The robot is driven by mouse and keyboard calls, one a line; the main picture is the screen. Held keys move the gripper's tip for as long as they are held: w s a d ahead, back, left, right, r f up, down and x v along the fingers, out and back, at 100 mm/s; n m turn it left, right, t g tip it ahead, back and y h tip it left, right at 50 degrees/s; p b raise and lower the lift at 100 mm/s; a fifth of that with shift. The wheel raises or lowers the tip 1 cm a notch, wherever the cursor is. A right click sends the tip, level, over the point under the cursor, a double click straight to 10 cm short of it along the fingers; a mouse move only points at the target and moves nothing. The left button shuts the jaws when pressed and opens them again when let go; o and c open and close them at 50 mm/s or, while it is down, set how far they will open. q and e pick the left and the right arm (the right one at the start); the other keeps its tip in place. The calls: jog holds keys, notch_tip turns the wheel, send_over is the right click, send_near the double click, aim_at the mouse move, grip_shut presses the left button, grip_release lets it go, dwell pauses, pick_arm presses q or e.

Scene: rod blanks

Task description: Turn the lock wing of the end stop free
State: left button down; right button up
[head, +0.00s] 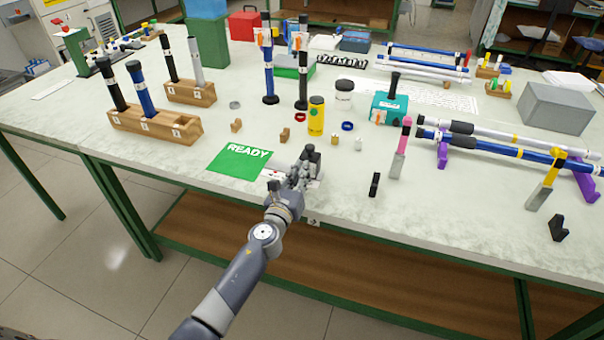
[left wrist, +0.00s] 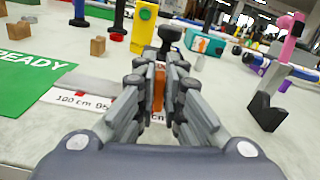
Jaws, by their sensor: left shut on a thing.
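The end stop (head: 312,157) is a dark block with a knob on top, standing near the front edge of the table. In the left wrist view its dark knob (left wrist: 170,33) shows just beyond my fingers. The lock wing (left wrist: 159,88) is an orange upright piece between my fingertips. My left gripper (head: 301,174) is in front of the end stop, and in the left wrist view (left wrist: 160,85) it is shut on the wing. My fingers hide most of the end stop's body. My right gripper is not in view.
A pale measuring strip (left wrist: 92,93) lies by the green READY card (head: 239,161), left of my gripper. A yellow cylinder (head: 316,117) and small blocks stand behind. A small black stand (head: 375,185) and pink-handled tool (head: 402,147) are right. The front edge is close.

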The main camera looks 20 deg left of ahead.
pick_arm(q)
jog(key=n, duration=0.3)
jog(key=n+b, duration=0.1)
jog(key=shift+a+f+n, duration=0.25)
jog(key=shift+a+n, duration=0.05)
jog(key=shift+a, duration=0.05)
jog(key=n, duration=0.3)
jog(key=n+b, duration=0.1)
jog(key=shift+a+f+n, duration=0.25)
jog(key=shift+a+n, duration=0.05)
jog(key=n, duration=0.4)
jog(key=shift+a+f+b, duration=0.15)
jog(key=shift+f+b, duration=0.2)
jog(key=shift+b, duration=0.05)
jog(key=shift+f+n, duration=0.2)
jog(key=shift+n, duration=1.3)
jog(key=c, duration=1.7)
grip_release()
